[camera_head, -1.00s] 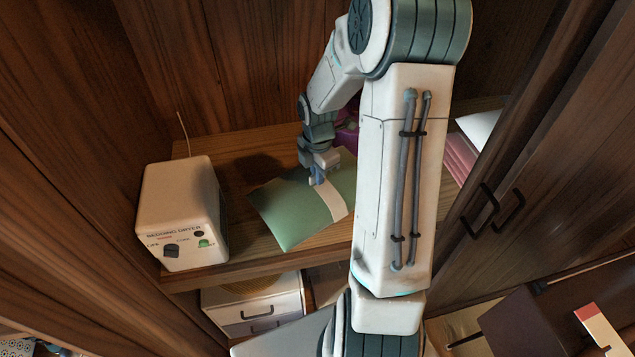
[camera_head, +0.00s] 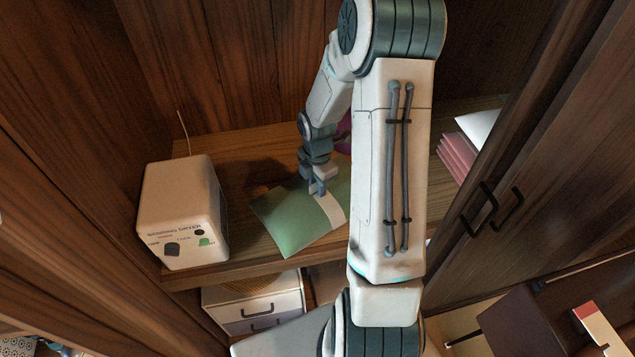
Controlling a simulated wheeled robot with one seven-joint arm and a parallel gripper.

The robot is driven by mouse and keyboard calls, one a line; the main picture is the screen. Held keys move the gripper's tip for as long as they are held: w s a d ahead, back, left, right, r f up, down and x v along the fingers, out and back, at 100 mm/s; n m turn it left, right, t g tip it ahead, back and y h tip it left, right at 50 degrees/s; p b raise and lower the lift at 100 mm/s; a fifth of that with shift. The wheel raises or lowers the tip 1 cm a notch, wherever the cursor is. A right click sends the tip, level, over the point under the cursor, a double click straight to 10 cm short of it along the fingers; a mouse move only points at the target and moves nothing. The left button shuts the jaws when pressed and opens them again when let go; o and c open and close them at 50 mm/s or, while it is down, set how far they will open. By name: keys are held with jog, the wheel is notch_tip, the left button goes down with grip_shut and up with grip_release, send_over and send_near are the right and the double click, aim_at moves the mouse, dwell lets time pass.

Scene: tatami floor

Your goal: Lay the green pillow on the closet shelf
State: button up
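The green pillow (camera_head: 290,219), with a pale band across it, is at the wooden closet shelf (camera_head: 240,160), right of the bedding dryer. Its right part is hidden behind my arm. My gripper (camera_head: 318,190) points down at the pillow's upper middle, by the pale band. The fingers meet the pillow in the picture, but they are small and partly hidden. I cannot tell whether they are shut on it. The pillow looks nearly flat, and I cannot tell if its whole underside rests on the shelf.
A white bedding dryer (camera_head: 182,212) stands at the shelf's left. A purple thing (camera_head: 344,130) is partly hidden behind my arm. Pink folded items (camera_head: 457,158) with a white one on top lie at the right. A drawer unit (camera_head: 255,305) is below. Shelf behind the dryer and pillow is bare.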

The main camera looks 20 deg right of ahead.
notch_tip(320, 180, up, 12)
jog(key=f, duration=0.1)
jog(key=s+a+r+m+t, duration=0.1)
jog(key=s+a+r+m, duration=0.3)
jog(key=s+m, duration=0.5)
jog(key=s+a+r+m+t, duration=0.2)
jog(key=s+a+r+m, duration=0.3)
jog(key=s+r+m, duration=0.3)
jog(key=r+m, duration=0.1)
jog(key=m, duration=0.2)
jog(key=shift+s+a+t, duration=0.2)
jog(key=shift+s+t, duration=0.1)
jog(key=shift+s, duration=0.1)
